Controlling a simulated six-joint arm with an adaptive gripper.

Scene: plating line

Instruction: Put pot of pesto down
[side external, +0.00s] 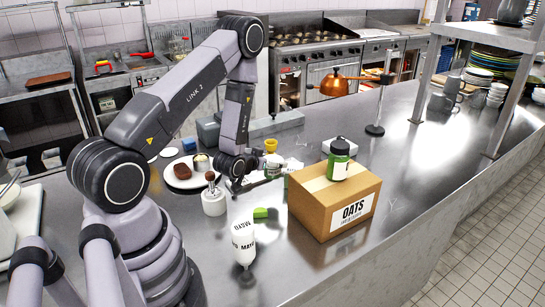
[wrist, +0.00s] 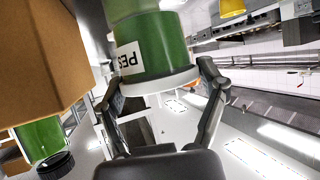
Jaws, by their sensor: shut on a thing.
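The pot of pesto (wrist: 168,48) is green with a white lid and a white label reading "PES". It shows upside down in the wrist view, its far end cut off by the frame edge. My gripper (wrist: 160,82) is shut on it near the lid, one finger on each side. In the side view, my gripper (side external: 254,180) is low over the counter, left of the oats box. The pot is mostly hidden there among the arm and white items. I cannot tell whether its base touches the counter.
The cardboard OATS box (side external: 331,208) stands close to the right, with a green jar (side external: 340,163) on top. A white mayo bottle (side external: 243,243), a white holder (side external: 214,203), a lime-green item (side external: 260,213) and a plate (side external: 175,183) are nearby. The counter (side external: 420,170) is clear further right.

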